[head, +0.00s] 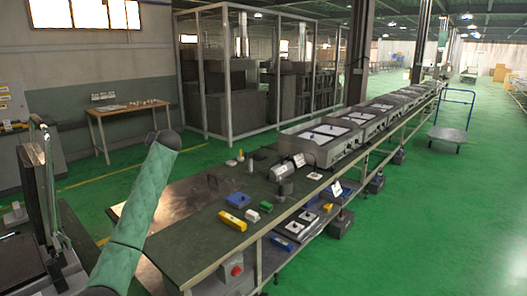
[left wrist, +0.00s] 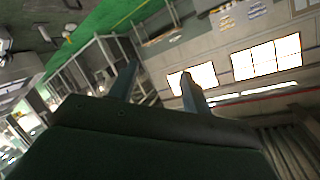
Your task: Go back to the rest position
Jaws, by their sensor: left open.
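My left gripper (left wrist: 158,68) shows in the left wrist view with its two fingers apart and nothing between them. It points up toward the far wall and windows, clear of any object. In the head view a green-covered arm link of mine rises at the lower left and ends in a dark joint; no gripper fingers can be made out there. My right gripper is in neither view.
A long workbench (head: 193,232) runs from the front to the back right, holding a yellow block (head: 232,221), a blue block (head: 237,200) and metal trays (head: 320,138). A wooden table (head: 128,112) stands at the back left. Green floor is open at right.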

